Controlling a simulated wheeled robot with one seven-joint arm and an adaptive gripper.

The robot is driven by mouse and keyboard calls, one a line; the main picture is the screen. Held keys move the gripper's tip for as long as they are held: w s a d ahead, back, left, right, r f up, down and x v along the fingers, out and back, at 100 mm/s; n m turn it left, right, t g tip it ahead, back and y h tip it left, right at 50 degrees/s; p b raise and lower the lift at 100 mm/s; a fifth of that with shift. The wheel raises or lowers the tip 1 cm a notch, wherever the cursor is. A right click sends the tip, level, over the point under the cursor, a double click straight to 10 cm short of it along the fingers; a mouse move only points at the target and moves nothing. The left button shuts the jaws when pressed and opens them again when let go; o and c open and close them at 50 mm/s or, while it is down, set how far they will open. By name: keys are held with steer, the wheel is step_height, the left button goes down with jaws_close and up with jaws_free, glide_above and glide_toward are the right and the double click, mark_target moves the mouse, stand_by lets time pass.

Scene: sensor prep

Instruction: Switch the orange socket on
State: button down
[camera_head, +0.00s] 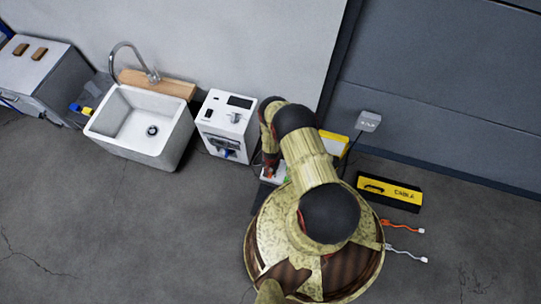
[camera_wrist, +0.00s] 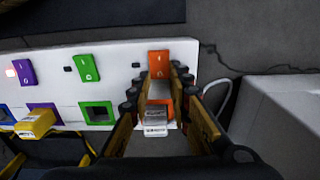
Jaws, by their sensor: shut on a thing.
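A white socket strip (camera_wrist: 125,75) spans the wrist view with purple, green and orange switch-and-socket pairs. The orange switch (camera_wrist: 159,64) stands beyond my fingertips, with a dark indicator to its left. The orange socket (camera_wrist: 160,103) is between my fingers, partly hidden. My gripper (camera_wrist: 170,100) is shut on a pale plug (camera_wrist: 155,122), which lies right at the orange socket; I cannot tell how fully it is seated. In the head view, my arm hides most of the strip.
A yellow plug (camera_wrist: 35,124) is at the purple socket; the indicator left of the purple switch (camera_wrist: 23,72) glows red. The green socket (camera_wrist: 97,112) looks empty. In the head view, a white machine (camera_head: 215,112), a sink (camera_head: 140,128) and a cable case (camera_head: 390,192) stand nearby.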

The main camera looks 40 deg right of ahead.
steer(key=shift+s+a+t+h, duration=0.2)
steer(key=shift+a+t+h, duration=0.1)
steer(key=shift+t+h, duration=0.35)
steer(key=shift+r+t+h, duration=0.1)
steer(key=shift+t+h, duration=0.15)
steer(key=shift+h, duration=0.3)
steer(key=c, duration=1.7)
jaws_free()
steer(key=shift+c, duration=0.2)
steer(key=shift+o, duration=0.5)
steer(key=shift+r, duration=0.1)
steer(key=v, duration=1.2)
steer(key=shift+s, duration=0.1)
